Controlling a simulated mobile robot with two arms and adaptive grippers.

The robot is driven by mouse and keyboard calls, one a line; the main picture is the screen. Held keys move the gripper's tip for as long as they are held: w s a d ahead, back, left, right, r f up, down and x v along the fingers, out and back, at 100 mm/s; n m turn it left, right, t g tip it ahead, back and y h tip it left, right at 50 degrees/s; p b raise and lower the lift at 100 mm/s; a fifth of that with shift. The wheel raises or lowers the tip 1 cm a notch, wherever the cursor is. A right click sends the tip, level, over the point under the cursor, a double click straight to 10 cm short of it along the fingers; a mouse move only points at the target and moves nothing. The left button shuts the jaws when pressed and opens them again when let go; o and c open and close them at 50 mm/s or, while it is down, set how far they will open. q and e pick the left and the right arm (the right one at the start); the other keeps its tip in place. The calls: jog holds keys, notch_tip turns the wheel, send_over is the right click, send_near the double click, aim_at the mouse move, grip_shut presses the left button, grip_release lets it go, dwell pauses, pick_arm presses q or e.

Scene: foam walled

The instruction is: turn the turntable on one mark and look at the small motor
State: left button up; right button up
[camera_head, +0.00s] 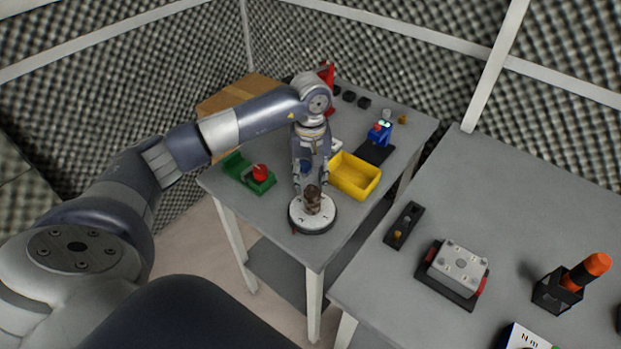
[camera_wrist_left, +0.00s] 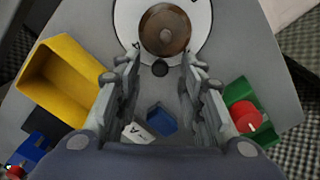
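The turntable (camera_head: 298,222), a round white disc with marks on a dark base, sits near the front corner of the left table. The small motor (camera_head: 312,203), brown and round, stands on its middle. In the left wrist view the motor (camera_wrist_left: 165,30) and part of the turntable (camera_wrist_left: 203,18) show at the top. My left gripper (camera_head: 311,187) points down above the turntable. In the left wrist view the gripper (camera_wrist_left: 161,53) has its fingers apart, with nothing held between them. My right gripper is not in view.
A yellow bin (camera_head: 355,177) stands right of the gripper, a green holder with a red part (camera_head: 248,173) left. A blue block (camera_wrist_left: 162,118) and a white tag (camera_wrist_left: 138,133) lie nearby. The right table holds a grey box (camera_head: 459,265) and an orange-handled tool (camera_head: 590,268).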

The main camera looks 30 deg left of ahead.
pick_arm(q)
jog(key=shift+f, duration=0.7)
jog(key=c, duration=0.8)
grip_shut()
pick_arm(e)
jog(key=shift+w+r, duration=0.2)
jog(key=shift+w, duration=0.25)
pick_arm(q)
jog(key=shift+s+a+n, duration=0.1)
jog(key=shift+n, duration=0.2)
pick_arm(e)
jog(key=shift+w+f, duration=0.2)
